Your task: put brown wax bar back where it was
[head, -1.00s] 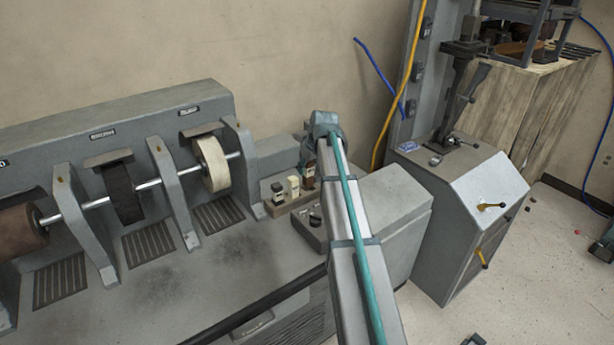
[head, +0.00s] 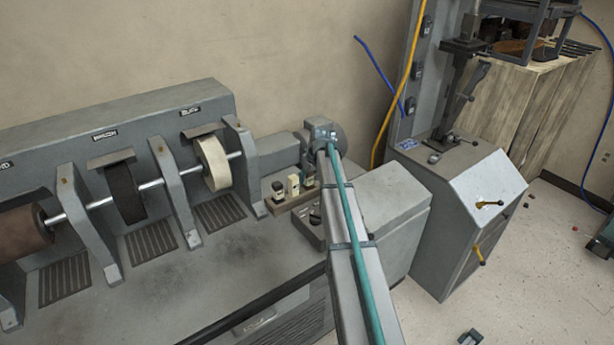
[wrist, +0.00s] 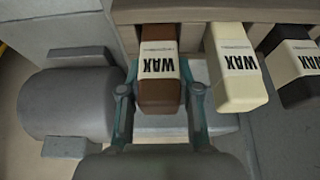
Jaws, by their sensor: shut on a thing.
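The brown wax bar (wrist: 161,92) is between the two fingers of my gripper (wrist: 160,100) in the wrist view, its WAX label showing. My gripper is shut on it. Its far end meets the wooden rack (wrist: 190,13), in line with the other bars; I cannot tell whether it is fully seated. A cream wax bar (wrist: 238,80) and a black wax bar (wrist: 292,72) stand in the rack to the right. In the head view, my gripper is over the right end of the rack (head: 282,206) and mostly hides the brown bar.
The cream bar is close beside my right finger. A grey motor housing (wrist: 68,103) lies left of my gripper. In the head view, the finishing machine's wheels (head: 212,163) are to the left and a grey cabinet (head: 465,200) is to the right.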

